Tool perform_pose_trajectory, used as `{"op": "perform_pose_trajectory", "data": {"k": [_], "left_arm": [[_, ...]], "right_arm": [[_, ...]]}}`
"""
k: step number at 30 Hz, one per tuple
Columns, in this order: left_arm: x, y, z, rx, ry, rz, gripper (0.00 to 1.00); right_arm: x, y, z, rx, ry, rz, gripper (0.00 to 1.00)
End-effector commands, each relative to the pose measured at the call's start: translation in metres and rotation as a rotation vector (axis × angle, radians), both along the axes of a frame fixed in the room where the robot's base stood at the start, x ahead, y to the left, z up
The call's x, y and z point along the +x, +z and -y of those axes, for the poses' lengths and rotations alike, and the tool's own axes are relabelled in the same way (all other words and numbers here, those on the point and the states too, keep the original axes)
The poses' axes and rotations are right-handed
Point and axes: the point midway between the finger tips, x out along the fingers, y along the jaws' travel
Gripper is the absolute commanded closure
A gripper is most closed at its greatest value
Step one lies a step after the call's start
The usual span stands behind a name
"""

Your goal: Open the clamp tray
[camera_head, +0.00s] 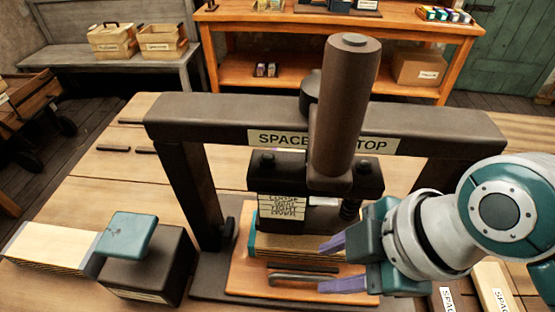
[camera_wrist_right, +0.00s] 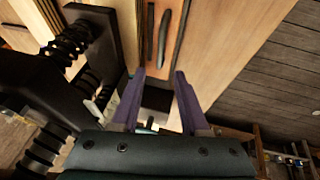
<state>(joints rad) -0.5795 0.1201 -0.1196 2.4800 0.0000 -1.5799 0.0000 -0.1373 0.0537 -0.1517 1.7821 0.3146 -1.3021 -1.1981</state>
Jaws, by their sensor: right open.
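The clamp tray (camera_head: 240,277) is a wooden board on the dark base of the press, under its crossbeam. A dark bar handle (camera_head: 303,278) lies along its front edge; it also shows in the wrist view as a curved dark bar (camera_wrist_right: 164,38). A stack of pages (camera_head: 300,246) with a teal edge sits on the tray under the dark press block (camera_head: 290,185). My right gripper (camera_head: 327,266) is open, its purple fingers apart at the right end of the handle. In the wrist view its fingertips (camera_wrist_right: 159,74) are empty and short of the handle. My left gripper is out of view.
The press frame (camera_head: 190,190) and upright cylinder (camera_head: 346,110) stand close to my right gripper. A dark block with a teal top (camera_head: 128,238) and pages stands at left. Labelled pale blocks (camera_head: 493,285) lie at right. The table's left part is mostly clear.

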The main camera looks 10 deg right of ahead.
Motion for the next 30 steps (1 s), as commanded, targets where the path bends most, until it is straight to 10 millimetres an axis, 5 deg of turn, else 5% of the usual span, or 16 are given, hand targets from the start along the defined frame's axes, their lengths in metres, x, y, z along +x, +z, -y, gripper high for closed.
{"op": "perform_pose_trajectory", "data": {"k": [12,25,30], "left_arm": [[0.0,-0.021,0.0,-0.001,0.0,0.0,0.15],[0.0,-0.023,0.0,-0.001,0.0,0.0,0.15],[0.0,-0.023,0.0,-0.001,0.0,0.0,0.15]], "right_arm": [[0.02,-0.065,-0.022,0.001,-0.002,-0.001,0.55],[0.022,-0.074,-0.026,0.0,-0.002,-0.001,0.55],[0.022,-0.073,-0.026,0.0,-0.002,-0.001,0.73]]}}
